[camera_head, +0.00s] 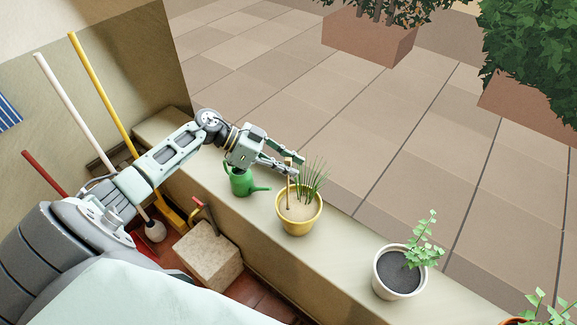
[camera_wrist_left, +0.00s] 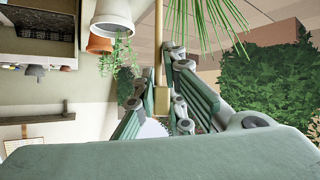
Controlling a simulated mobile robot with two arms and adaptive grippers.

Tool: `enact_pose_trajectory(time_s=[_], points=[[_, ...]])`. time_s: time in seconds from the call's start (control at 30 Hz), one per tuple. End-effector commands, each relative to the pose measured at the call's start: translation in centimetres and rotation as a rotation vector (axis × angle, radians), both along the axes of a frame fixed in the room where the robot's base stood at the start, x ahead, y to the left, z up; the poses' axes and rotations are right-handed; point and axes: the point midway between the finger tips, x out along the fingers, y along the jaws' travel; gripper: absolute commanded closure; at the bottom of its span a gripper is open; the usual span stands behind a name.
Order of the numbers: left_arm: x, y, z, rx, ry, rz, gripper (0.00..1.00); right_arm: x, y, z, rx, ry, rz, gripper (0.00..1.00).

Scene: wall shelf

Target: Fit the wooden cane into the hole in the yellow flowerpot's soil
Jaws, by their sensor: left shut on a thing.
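The yellow flowerpot (camera_head: 298,226) stands on the wall shelf with pale soil and a tuft of grass-like leaves (camera_head: 314,180); the leaves also show in the left wrist view (camera_wrist_left: 205,22). My left gripper (camera_head: 295,166) is above the pot and shut on the wooden cane (camera_head: 289,189). The cane hangs nearly upright over the soil, left of the leaves. In the left wrist view the cane (camera_wrist_left: 158,45) runs up from a wider block between the fingers. I cannot tell whether its lower end touches the soil or sits in the hole. My right gripper is out of view.
A green watering can (camera_head: 241,182) stands on the shelf (camera_head: 340,238) left of the yellow pot, under my left gripper. A white pot (camera_head: 389,284) with a leafy plant stands to the right. Bare shelf lies between the pots. A stone block (camera_head: 207,257) and tool handles are below left.

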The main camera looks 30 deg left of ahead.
Motion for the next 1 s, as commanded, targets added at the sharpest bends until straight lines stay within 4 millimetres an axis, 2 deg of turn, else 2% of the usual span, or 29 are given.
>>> enact_pose_trajectory(time_s=[1.0], points=[[0.00,0.01,0.02,0.000,0.000,0.000,1.00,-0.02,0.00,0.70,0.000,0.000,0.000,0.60]])
